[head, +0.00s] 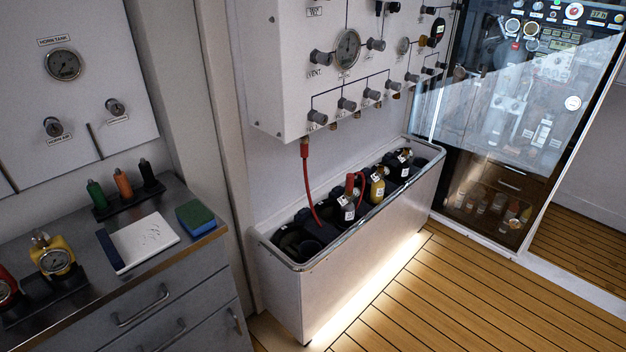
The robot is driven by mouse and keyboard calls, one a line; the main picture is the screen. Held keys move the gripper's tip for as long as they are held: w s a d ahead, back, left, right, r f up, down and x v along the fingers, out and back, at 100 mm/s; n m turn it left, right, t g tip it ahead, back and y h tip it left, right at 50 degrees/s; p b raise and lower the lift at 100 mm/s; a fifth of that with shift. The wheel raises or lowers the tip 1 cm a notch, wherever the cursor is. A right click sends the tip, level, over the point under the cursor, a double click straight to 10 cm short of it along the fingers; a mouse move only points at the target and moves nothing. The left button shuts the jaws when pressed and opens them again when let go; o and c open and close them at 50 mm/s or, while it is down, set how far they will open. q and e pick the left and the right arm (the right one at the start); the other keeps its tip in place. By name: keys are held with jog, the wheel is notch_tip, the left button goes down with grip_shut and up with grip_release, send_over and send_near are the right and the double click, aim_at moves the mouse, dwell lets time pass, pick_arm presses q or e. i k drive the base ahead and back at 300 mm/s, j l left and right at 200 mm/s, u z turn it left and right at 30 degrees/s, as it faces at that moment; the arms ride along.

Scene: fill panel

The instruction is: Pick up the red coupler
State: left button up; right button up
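A red fitting with a round gauge (8,288), which looks like the red coupler, sits in a dark holder on the counter at the far left. The picture's left edge cuts it off, so only part of it shows. A similar yellow fitting with a gauge (55,257) stands in a dark holder just to its right. Neither of my grippers is in view.
A white trough (340,255) with several bottles stands right, under a wall panel (280,60) with a red hose (306,185).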

aim_at(350, 177)
jog(key=i+l+u, duration=0.2)
jog(key=l, duration=0.15)
jog(key=i+l+u, duration=0.45)
jog(key=l, duration=0.3)
jog(key=l+u, duration=0.25)
jog(key=l, duration=0.15)
